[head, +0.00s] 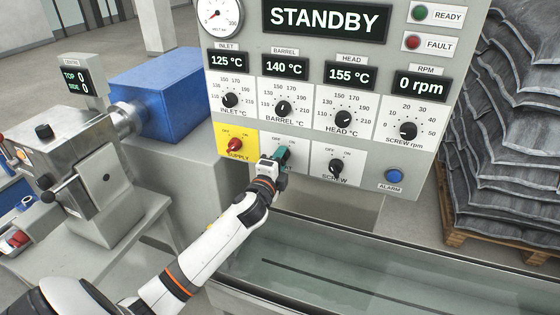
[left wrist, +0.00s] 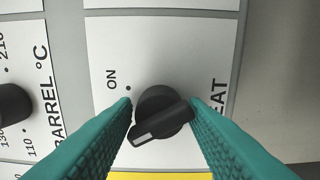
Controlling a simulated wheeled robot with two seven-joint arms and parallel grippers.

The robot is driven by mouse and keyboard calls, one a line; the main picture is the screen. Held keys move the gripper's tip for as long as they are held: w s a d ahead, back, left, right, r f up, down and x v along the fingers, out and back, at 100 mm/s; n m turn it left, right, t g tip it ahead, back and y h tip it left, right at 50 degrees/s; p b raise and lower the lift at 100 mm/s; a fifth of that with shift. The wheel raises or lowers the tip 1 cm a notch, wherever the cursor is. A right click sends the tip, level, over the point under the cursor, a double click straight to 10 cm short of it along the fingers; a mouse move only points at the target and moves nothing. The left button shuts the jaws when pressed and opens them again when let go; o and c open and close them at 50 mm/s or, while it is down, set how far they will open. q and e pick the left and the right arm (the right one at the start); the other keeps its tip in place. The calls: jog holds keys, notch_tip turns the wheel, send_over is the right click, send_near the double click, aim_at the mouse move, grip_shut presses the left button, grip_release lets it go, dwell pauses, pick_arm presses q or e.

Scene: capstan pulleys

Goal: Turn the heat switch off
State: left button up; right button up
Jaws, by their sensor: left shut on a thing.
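The heat switch (left wrist: 162,117) is a black rotary knob with a white pointer line on a white plate. In the left wrist view the panel is turned on its side, with "ON" and its dot at the upper left of the knob. The pointer aims to the lower left, away from the ON dot and toward the panel's upper left. An OFF label is hidden there behind a finger. My left gripper (head: 279,158) has its teal fingers on either side of the knob, shut on it. In the head view, the gripper covers the switch. My right gripper is not in view.
The yellow supply plate with a red knob (head: 235,145) is left of the gripper; the black screw switch (head: 336,167) is right. Temperature dials sit above, under a STANDBY display (head: 327,19). A water trough (head: 350,270) runs below the panel.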

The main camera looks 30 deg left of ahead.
pick_arm(q)
jog(key=o, duration=0.8)
jog(key=b+v, duration=0.1)
jog(key=v, duration=1.1)
jog(key=shift+f+b, duration=0.1)
jog(key=shift+b, duration=0.3)
jog(key=shift+s+f, duration=0.1)
